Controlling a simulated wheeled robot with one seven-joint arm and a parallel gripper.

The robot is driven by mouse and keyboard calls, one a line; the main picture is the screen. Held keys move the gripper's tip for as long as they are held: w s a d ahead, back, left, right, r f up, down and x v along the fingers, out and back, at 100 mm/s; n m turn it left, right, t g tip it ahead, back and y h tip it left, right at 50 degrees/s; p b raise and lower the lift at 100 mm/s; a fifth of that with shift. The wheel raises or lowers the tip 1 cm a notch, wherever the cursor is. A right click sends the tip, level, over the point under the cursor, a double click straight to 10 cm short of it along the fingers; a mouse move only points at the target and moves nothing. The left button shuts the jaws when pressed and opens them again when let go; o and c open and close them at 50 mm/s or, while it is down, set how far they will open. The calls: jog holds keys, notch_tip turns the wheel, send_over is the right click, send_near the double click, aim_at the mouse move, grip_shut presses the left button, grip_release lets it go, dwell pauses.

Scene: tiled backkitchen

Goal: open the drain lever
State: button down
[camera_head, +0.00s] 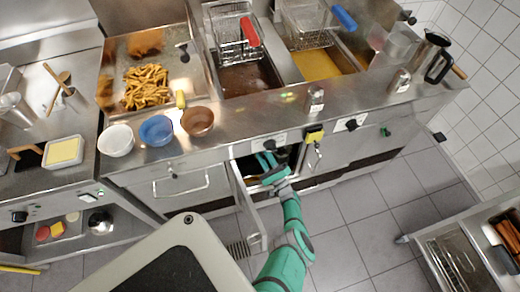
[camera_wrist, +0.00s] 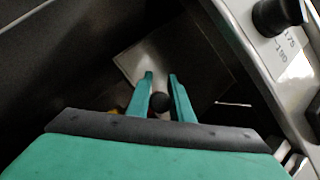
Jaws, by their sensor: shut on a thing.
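My gripper (camera_head: 266,160) reaches into the open cabinet below the fryer front in the head view. In the wrist view, its two green fingers (camera_wrist: 161,76) stand on either side of a dark round knob (camera_wrist: 159,102), which looks like the end of the drain lever. The gripper is shut on it. The rest of the lever is hidden or too dark to make out. In the head view the arm and gripper cover the lever. A pale metal plate lies beyond the fingertips in the wrist view.
The cabinet door (camera_head: 248,207) stands open, left of my arm. The fryer panel with a black dial (camera_wrist: 277,14) is close at the upper right of the wrist view. A yellow tag (camera_head: 314,134) hangs on the front. Bowls line the counter edge.

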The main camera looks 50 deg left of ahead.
jog(key=shift+w+d+f, duration=0.15)
jog(key=shift+w+d, duration=0.05)
jog(key=shift+w, duration=0.15)
jog(key=c, duration=1.8)
grip_release()
jog(key=shift+o, duration=0.9)
jog(key=shift+a, duration=0.1)
jog(key=shift+s, duration=0.1)
jog(key=s+d+f, duration=0.1)
jog(key=d+f, duration=0.1)
jog(key=d, duration=1.4)
jog(key=shift+s+d, duration=0.2)
